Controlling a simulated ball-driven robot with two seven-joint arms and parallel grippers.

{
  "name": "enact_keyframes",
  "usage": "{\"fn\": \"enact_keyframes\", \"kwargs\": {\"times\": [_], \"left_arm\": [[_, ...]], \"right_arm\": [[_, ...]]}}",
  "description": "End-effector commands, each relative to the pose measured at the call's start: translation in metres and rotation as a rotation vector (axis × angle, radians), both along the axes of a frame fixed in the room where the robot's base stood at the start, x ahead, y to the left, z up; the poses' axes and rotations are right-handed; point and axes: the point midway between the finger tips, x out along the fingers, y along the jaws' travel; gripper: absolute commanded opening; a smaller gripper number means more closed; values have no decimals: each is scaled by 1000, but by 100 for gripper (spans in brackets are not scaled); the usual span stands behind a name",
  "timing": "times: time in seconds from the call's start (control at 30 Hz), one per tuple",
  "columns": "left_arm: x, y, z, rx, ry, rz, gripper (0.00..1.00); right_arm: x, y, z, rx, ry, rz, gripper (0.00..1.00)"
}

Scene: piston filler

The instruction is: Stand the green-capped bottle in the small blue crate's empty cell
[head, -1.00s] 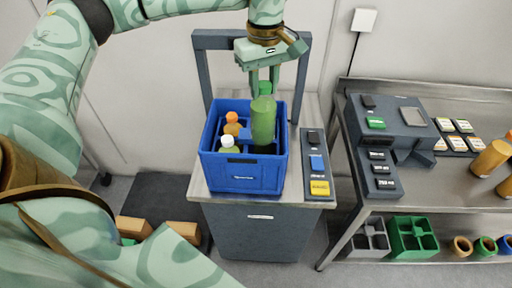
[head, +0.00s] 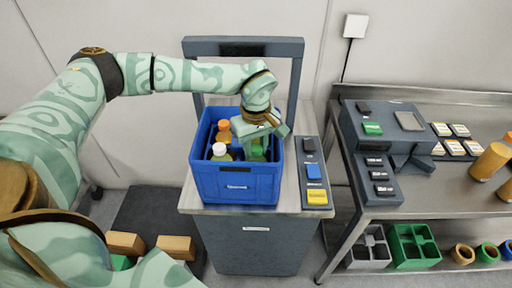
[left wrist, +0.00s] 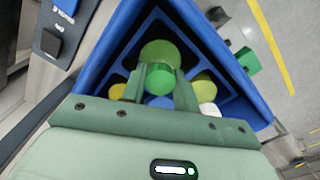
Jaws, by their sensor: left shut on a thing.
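The green-capped bottle (head: 257,152) is low inside the small blue crate (head: 238,187), on its right side. My left gripper (head: 259,143) is over the crate, shut on this bottle near its cap. In the left wrist view the green cap (left wrist: 159,78) lies between the two fingers, with the wider green body (left wrist: 160,50) beyond. An orange-capped bottle (head: 224,129) and a white-capped bottle (head: 220,151) stand in cells on the left. The bottle's base is hidden, so I cannot tell whether it touches the cell floor. My right gripper is out of view.
The crate stands on a grey cabinet top under a dark frame (head: 245,47). A button panel (head: 313,172) is close on its right. Further right is a metal table with a control unit (head: 385,125) and amber cylinders (head: 489,161). Green and grey crates (head: 413,247) sit below.

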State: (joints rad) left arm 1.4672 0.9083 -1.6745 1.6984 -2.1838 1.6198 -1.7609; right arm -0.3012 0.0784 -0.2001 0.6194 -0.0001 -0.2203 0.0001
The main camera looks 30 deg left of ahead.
Motion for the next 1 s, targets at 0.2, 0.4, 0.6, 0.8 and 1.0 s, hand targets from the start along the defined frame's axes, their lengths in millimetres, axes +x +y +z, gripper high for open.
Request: {"fn": "enact_keyframes", "kwargs": {"times": [0.2,0.4,0.6,0.8,1.0], "left_arm": [[1,0,1,0,-2,-1,0],[0,0,-1,0,-1,-1,52],[0,0,0,0,-1,-1,52],[1,0,22,0,-6,0,52],[1,0,70,0,-8,-1,52]], "right_arm": [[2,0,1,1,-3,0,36],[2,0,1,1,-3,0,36],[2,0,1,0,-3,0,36],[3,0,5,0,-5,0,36],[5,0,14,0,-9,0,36]]}}
